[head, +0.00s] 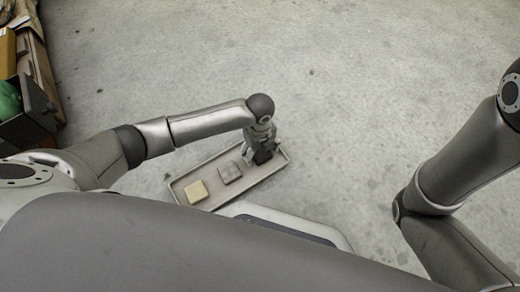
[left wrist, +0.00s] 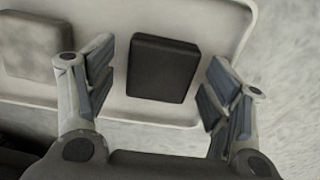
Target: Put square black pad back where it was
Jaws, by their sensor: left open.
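The square black pad (left wrist: 162,68) lies flat in the tray (left wrist: 219,20), between the open fingers of my left gripper (left wrist: 158,98) in the left wrist view, with a gap on each side. In the head view the pad (head: 262,156) is partly hidden under my left gripper (head: 261,148), at the right end of the tray (head: 217,203). A grey square pad (head: 230,172) lies in the middle of the tray; it also shows in the left wrist view (left wrist: 32,46). My right gripper is out of view.
A beige square pad (head: 195,191) lies at the tray's left end. Shelving with boxes and a green object (head: 9,99) stands at the far left. The concrete floor around and beyond the tray is clear.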

